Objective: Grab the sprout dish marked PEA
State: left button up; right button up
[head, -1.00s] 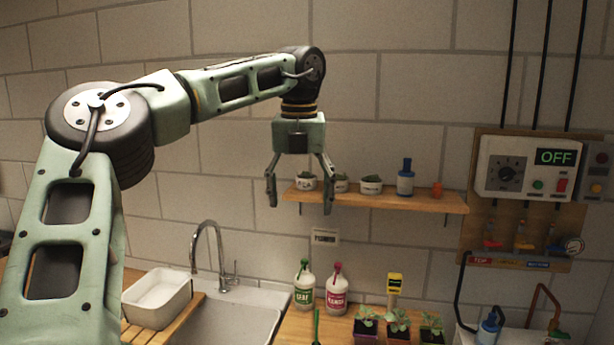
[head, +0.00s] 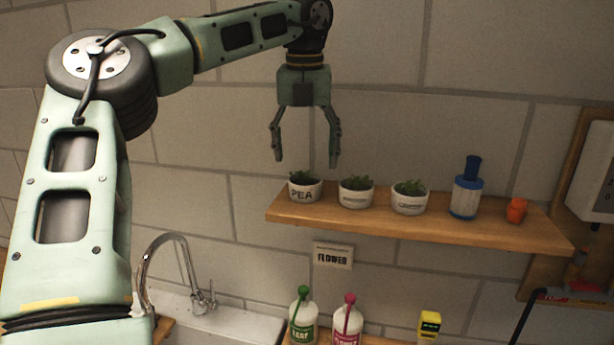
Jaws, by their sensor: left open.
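The sprout dish marked PEA (head: 305,191) is a small white round dish with green sprouts. It stands upright at the left end of the wooden wall shelf (head: 400,222). My left gripper (head: 306,162) points down with its two fingers spread and nothing between them. In the picture its fingertips are just above the PEA dish, on either side of it; how far apart they are in depth I cannot tell. My right gripper is not in view.
Two similar sprout dishes (head: 356,194) (head: 409,200) stand to the right, their labels too small to read. Farther right are a blue-and-white bottle (head: 466,193) and an orange object (head: 516,210). Below are a FLOWER sign (head: 333,257), two capped bottles (head: 303,320) (head: 347,323) and a faucet (head: 172,240).

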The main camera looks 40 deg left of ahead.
aim_at(304, 179)
pick_arm(q)
jog(key=shift+w+a, duration=0.2)
jog(key=shift+w, duration=0.05)
jog(key=shift+f, duration=0.25)
jog(key=shift+s+f+p, duration=0.1)
jog(key=shift+f+p, duration=0.25)
jog(key=shift+f, duration=0.4)
jog(key=shift+s+f+p, duration=0.1)
jog(key=shift+f+p, duration=0.2)
jog(key=f, duration=0.1)
jog(key=f+p, duration=0.1)
jog(key=f, duration=0.1)
jog(key=a+f+p, duration=0.1)
jog(key=shift+w+f, duration=0.3)
jog(key=shift+w, duration=0.05)
jog(key=shift+f, duration=0.15)
jog(key=shift+d, duration=0.1)
jog(key=shift+c, duration=0.9)
jog(key=c, duration=1.1)
